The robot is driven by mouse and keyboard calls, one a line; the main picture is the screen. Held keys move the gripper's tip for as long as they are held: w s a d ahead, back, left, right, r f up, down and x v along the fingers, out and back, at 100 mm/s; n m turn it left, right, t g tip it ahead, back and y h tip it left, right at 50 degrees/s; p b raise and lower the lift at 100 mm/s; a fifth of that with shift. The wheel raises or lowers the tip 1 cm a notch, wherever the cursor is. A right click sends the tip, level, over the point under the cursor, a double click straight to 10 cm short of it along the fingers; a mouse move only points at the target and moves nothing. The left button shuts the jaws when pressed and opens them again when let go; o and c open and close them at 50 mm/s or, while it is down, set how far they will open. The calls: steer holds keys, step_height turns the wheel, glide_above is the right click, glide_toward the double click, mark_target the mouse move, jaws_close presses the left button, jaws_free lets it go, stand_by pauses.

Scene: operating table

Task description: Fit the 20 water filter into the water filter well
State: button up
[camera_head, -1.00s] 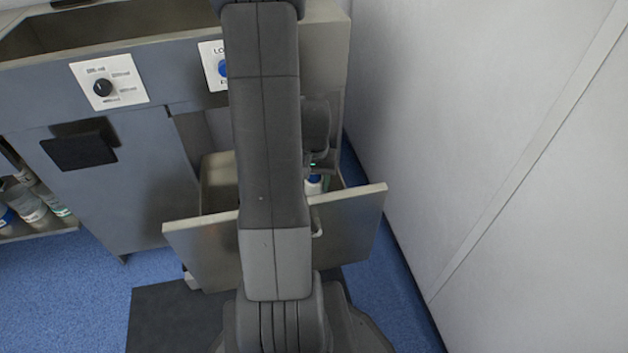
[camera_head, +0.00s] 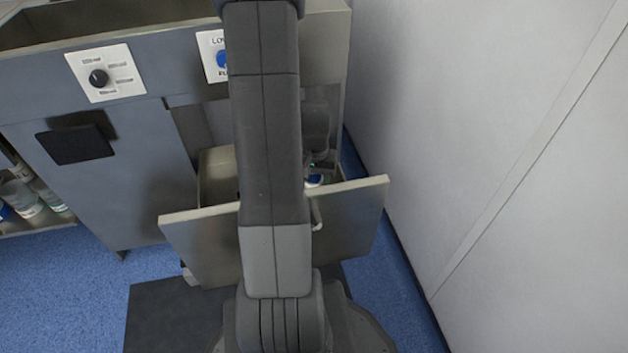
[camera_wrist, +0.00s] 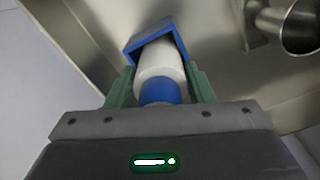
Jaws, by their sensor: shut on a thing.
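The water filter (camera_wrist: 160,62), a white cylinder with a blue band at its near end, is in my gripper (camera_wrist: 161,82). The green fingers are shut on its sides in the wrist view. A blue square frame (camera_wrist: 130,50), which looks like the water filter well, surrounds the filter's far end. I cannot tell how deep the filter sits in it. In the head view, a small blue and white part (camera_head: 314,181), likely the filter, shows beside my arm inside the open drawer. My arm hides most of the drawer's inside and the well there.
The open metal drawer (camera_head: 350,225) sticks out of the grey cabinet (camera_head: 120,200). A metal pipe (camera_wrist: 297,27) is at upper right in the wrist view. A white wall (camera_head: 500,130) stands close on the right. Bottles (camera_head: 25,198) are on a low shelf at left.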

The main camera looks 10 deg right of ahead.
steer(key=shift+f+b, duration=0.35)
steer(key=shift+f, duration=0.25)
steer(key=o, duration=1.1)
steer(key=shift+o, duration=0.2)
steer(key=shift+r, duration=0.1)
step_height(320, 180, up, 14)
steer(key=p, duration=0.5)
step_height(320, 180, down, 14)
steer(key=b, duration=0.5)
steer(key=shift+r, duration=0.25)
